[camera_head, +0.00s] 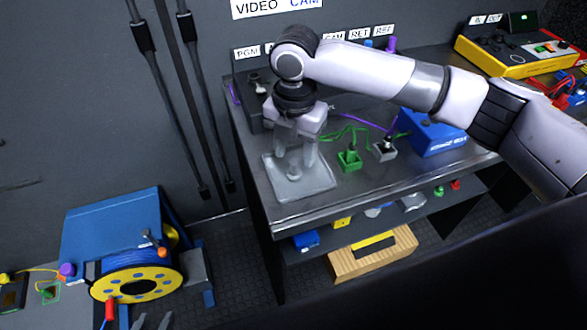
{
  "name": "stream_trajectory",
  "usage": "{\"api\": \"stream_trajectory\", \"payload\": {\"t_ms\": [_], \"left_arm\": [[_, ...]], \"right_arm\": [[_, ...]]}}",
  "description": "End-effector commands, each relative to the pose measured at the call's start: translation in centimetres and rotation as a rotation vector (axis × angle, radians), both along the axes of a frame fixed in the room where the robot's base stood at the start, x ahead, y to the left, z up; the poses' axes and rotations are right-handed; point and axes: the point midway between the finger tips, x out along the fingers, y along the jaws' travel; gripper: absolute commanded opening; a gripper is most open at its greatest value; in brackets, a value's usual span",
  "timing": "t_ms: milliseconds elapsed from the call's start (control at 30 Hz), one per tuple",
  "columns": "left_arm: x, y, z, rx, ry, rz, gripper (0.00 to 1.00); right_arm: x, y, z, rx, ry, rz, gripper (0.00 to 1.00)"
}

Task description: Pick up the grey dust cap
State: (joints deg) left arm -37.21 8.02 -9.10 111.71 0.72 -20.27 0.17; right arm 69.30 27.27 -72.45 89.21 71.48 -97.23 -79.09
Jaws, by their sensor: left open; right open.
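A small grey dust cap (294,175) sits on a light grey tray (318,188) at the left front of the metal bench. My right gripper (295,160) points down over the tray, its two pale fingers apart on either side of the cap. Whether the fingers touch the cap cannot be told. My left gripper (152,321) shows only as two grey fingertips, spread apart, at the bottom edge near the cable reel.
The metal bench (345,182) also holds a green connector block (349,160), a grey block (384,150) and a blue box (430,132). A shelf below holds small coloured parts. A blue and yellow cable reel (135,278) stands at lower left.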

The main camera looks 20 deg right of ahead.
Motion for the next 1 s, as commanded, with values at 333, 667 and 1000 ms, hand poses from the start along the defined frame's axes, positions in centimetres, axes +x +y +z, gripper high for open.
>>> {"api": "stream_trajectory", "payload": {"t_ms": [333,667,1000], "left_arm": [[-0.1,0.0,-0.1,-0.001,0.003,0.0,0.43],[-0.1,0.0,-0.1,-0.001,0.003,0.0,0.43],[0.0,0.0,0.0,0.0,0.0,0.0,0.43]], "right_arm": [[0.1,0.0,-4.3,0.001,-0.001,-0.001,0.51],[0.1,0.1,-4.4,0.001,-0.002,-0.001,0.18],[0.1,0.1,-4.3,0.002,-0.003,-0.001,0.18]]}}
